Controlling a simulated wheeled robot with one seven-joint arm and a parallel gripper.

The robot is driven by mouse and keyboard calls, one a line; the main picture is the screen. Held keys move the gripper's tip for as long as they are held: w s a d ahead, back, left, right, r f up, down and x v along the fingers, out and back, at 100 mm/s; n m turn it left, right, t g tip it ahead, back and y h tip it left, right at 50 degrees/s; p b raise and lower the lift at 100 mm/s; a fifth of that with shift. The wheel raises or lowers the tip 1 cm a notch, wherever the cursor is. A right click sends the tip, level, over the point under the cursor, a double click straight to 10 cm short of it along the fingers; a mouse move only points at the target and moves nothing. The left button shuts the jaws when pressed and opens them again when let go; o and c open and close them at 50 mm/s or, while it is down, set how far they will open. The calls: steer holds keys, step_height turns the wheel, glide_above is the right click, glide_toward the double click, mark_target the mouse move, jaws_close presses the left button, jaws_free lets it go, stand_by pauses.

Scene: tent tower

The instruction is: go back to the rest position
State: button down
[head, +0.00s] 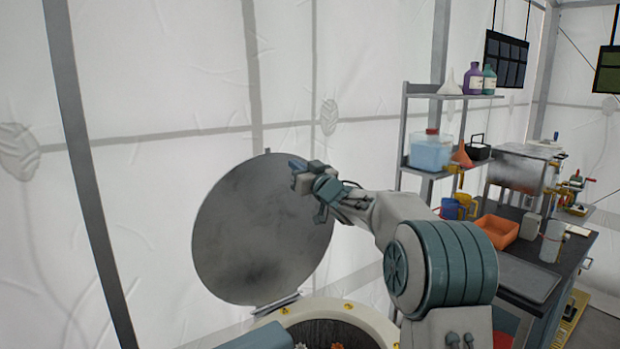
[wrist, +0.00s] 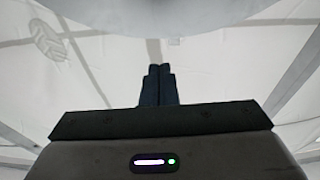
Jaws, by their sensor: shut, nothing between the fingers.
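My gripper (head: 297,166) is at the end of my raised arm, in front of the upper right part of a round grey metal lid (head: 250,235) in the head view. In the wrist view my gripper (wrist: 158,70) has its two dark fingers together, with nothing between them. The lid stands open, tilted up from its hinge on a round cream container (head: 345,308). I cannot tell whether the gripper touches the lid.
Inside the container are orange gear-like pieces (head: 338,345). To the right stand a grey shelf (head: 455,96) with bottles and a dark workbench (head: 570,262) with an orange tray (head: 497,232). White tent walls (head: 180,70) close off the back.

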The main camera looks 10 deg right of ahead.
steer(key=s+d+f+m+g+h, duration=0.2)
steer(key=s+d+f+h, duration=0.15)
steer(key=s, duration=0.45)
steer(key=s+d+f+m+g+h+b, duration=0.1)
steer(key=s+d+f+m+g+h, duration=0.1)
steer(key=s+f+h, duration=0.45)
steer(key=s+d+f+m+g+h, duration=0.1)
steer(key=s+d+f+m+g, duration=0.15)
steer(key=s, duration=0.75)
steer(key=s+a+f+g, duration=0.1)
steer(key=s+f, duration=0.3)
steer(key=s, duration=0.4)
steer(key=s+a+f+g+y, duration=0.1)
steer(key=s+f+g, duration=0.3)
steer(key=s, duration=0.5)
steer(key=s+f+n+g, duration=0.1)
steer(key=s+f+g, duration=0.2)
steer(key=s+f, duration=0.2)
steer(key=s, duration=0.3)
steer(key=shift+s+a+f+y, duration=0.15)
steer(key=shift+a+y, duration=0.25)
